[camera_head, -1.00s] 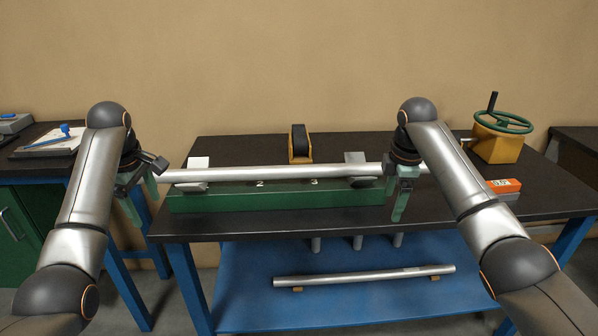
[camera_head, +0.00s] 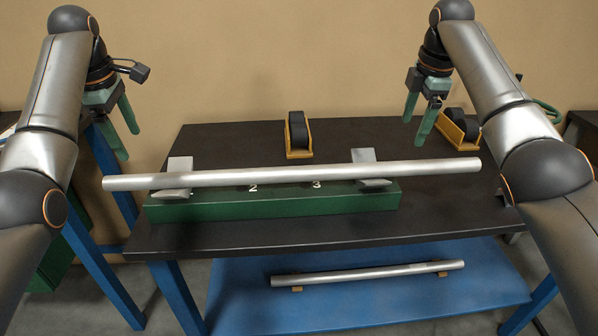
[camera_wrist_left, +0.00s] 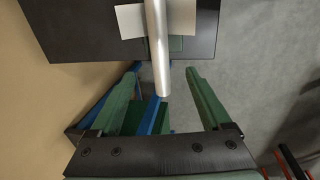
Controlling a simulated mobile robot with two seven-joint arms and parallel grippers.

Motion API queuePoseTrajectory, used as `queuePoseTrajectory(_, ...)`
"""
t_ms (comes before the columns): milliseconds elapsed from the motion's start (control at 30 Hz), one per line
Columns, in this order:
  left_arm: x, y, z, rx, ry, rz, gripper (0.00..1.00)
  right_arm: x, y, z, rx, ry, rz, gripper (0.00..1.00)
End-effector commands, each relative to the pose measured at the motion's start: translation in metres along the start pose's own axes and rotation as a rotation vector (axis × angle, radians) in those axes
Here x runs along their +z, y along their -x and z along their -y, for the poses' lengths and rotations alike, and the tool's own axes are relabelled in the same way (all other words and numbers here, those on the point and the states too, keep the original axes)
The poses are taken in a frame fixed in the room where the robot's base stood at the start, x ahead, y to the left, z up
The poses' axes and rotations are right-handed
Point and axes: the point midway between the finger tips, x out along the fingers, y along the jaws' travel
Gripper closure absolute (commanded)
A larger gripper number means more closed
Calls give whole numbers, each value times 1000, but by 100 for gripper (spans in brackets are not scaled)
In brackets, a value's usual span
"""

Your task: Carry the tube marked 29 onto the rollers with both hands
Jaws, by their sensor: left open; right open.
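A long grey tube (camera_head: 300,173) lies across the two grey supports of the green rack (camera_head: 270,205), with both ends overhanging; no 29 is readable on it. Another grey tube (camera_head: 365,273) lies on the blue lower shelf. Black rollers in yellow frames stand on the table, one at the back middle (camera_head: 298,135) and one at the right (camera_head: 458,128). My left gripper (camera_head: 127,143) is open and empty, above and beyond the upper tube's left end. The left wrist view shows that tube's end (camera_wrist_left: 158,60) between the open fingers in the picture. My right gripper (camera_head: 413,130) is open and empty, above and behind the tube's right part.
The dark table top (camera_head: 375,140) is clear between the two rollers. The rack bears the numbers 2 and 3. A green handwheel (camera_head: 545,110) is partly hidden behind my right arm. The blue shelf (camera_head: 240,300) lies below the table.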

Motion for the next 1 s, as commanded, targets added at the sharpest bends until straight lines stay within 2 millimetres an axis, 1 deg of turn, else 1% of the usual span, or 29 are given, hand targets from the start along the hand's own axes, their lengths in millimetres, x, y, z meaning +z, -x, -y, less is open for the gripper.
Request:
queuePoseTrajectory(133,0,-7,0,-2,-1,0,19,0,-6,0,-1,-1,0,19)
queuePoseTrajectory(233,0,-19,0,-2,-1,0,19,0,-18,0,-2,0,1,19)
queuePoseTrajectory(600,0,-89,1,-5,0,0,19,0,-88,1,-4,0,1,19)
queuePoseTrajectory(700,0,-104,1,-3,0,0,19,0,-103,1,-2,-1,1,19)
queuePoseTrajectory(833,0,-117,0,-3,-1,0,19,0,-117,1,-2,0,1,19)
queuePoseTrajectory(1000,0,-125,0,-1,-1,0,19,0,-125,0,1,1,1,19)
